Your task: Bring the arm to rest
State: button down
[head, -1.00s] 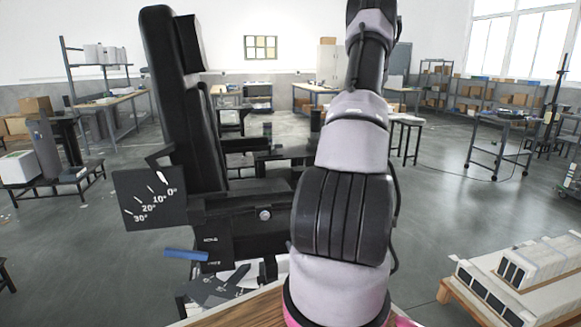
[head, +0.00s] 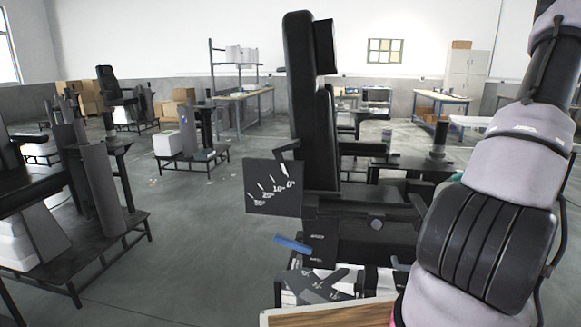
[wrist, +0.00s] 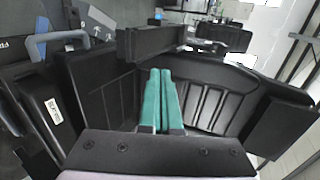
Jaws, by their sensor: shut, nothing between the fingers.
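My arm rises along the right side of the head view, with its upper part running out of the top right corner. My gripper (wrist: 158,100) shows in the wrist view, its two teal fingers side by side and shut, with nothing seen between them. In the wrist view the fingers lie in front of a black padded chair (wrist: 225,95); I cannot tell whether they touch it. In the head view the black chair (head: 303,110) stands left of my arm, its tall back upright.
An angle-scale plate (head: 273,187) and a blue lever (head: 293,244) stick out from the chair's left side. A wooden board (head: 330,315) lies at the bottom. Black lift columns (head: 97,165) stand at the left. Open floor (head: 200,225) lies between them and the chair.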

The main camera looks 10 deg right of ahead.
jog(key=a+r+g+h, duration=0.1)
jog(key=a+r+h, duration=0.2)
jog(key=a+r, duration=0.45)
jog(key=a+r+g+h, duration=0.1)
jog(key=a+r+h, duration=0.3)
jog(key=a, duration=0.7)
jog(key=s+a+r+t+h, duration=0.1)
jog(key=s+a+r+t, duration=0.2)
jog(key=s+a+r, duration=0.2)
jog(key=s+a+r+t+h, duration=0.2)
jog(key=s+a+r, duration=0.2)
jog(key=a, duration=0.5)
jog(key=shift+s+r+m+t, duration=0.4)
jog(key=shift+s, duration=0.7)
